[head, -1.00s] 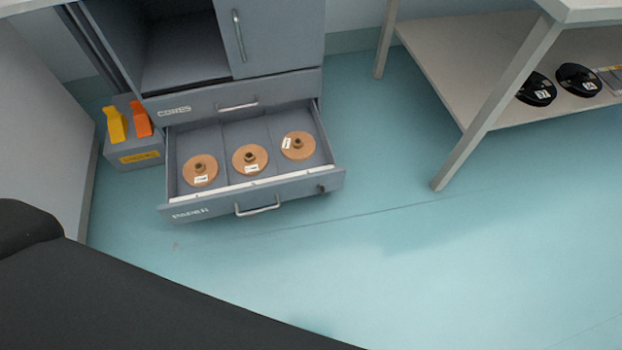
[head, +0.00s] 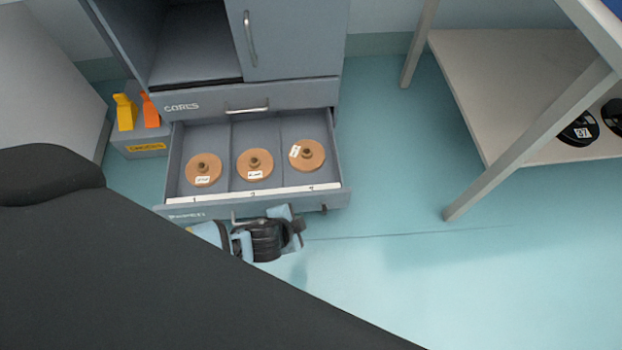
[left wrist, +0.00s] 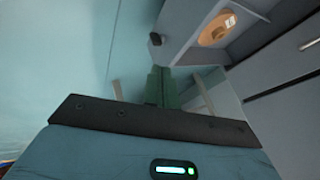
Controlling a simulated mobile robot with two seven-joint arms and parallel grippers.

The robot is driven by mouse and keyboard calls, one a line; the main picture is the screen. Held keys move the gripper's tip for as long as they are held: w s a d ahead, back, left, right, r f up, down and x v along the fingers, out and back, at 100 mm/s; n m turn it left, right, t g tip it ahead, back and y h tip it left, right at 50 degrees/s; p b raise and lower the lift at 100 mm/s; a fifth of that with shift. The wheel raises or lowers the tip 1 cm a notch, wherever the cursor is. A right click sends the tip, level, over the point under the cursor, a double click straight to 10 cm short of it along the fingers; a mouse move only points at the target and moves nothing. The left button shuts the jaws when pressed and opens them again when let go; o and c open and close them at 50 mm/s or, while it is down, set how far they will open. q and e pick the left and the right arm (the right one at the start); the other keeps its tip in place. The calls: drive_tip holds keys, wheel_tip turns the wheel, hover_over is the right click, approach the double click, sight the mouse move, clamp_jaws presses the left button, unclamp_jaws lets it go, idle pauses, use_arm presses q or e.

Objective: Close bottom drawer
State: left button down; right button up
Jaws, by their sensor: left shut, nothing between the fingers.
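The bottom drawer (head: 335,200) of the grey cabinet is pulled out in the head view. Its three compartments each hold one brown spool, the left (head: 203,169), middle (head: 254,164) and right (head: 307,155). My left gripper (head: 300,228) is just in front of the drawer front, partly covering its handle, and points right. I cannot tell whether it touches the front. In the left wrist view its fingers (left wrist: 162,88) are shut and empty, with the drawer's inside and one spool (left wrist: 217,28) at the upper right. My right gripper is not in view.
A closed upper drawer (head: 290,94) and an open-fronted bay are above. A grey box (head: 146,147) with yellow and orange pieces stands left of the cabinet. A table with a lower shelf (head: 500,90) holding black reels is at right. The floor between is clear.

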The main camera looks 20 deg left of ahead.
use_arm(q)
drive_tip(key=b, duration=0.7)
approach(314, 199)
drive_tip(key=shift+x, duration=2.25)
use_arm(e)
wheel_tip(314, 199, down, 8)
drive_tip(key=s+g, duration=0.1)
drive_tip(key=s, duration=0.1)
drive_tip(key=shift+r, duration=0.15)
use_arm(q)
drive_tip(key=shift+w, duration=0.1)
